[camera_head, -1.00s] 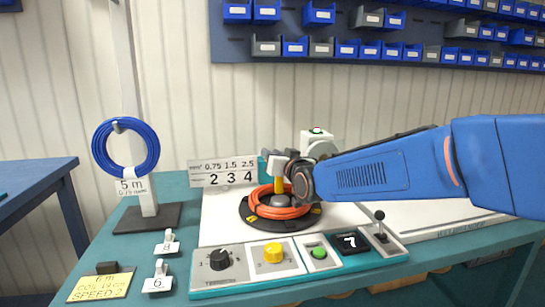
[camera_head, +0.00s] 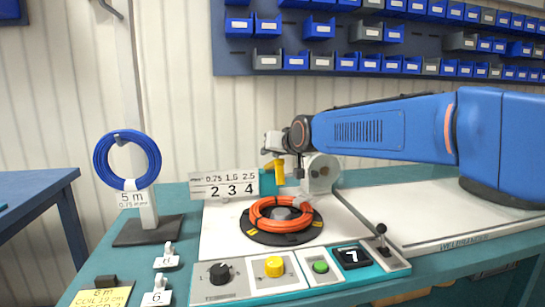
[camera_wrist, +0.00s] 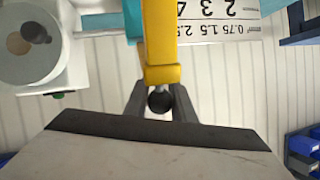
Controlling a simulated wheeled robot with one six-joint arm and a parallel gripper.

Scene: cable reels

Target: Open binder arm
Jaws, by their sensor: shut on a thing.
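The yellow binder arm (camera_head: 279,174) is raised above the orange cable coil (camera_head: 270,220), which lies on the black round turntable (camera_head: 297,238). In the wrist view the binder arm (camera_wrist: 160,40) comes in from the top and ends in a black ball knob. My gripper (camera_head: 270,152) is up at the binder arm's free end, above and behind the coil. In the wrist view my gripper's two dark fingers (camera_wrist: 162,100) stand on either side of the knob, shut on it. The grey-white binder housing (camera_head: 321,172) stands behind the coil to the right.
A control panel (camera_head: 240,292) with knobs, a green button, a display reading 7 and a joystick (camera_head: 381,230) runs along the front. A sign with 2 3 4 (camera_head: 224,185) stands behind. A blue coil (camera_head: 104,170) hangs on a stand at left. Bins line the wall.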

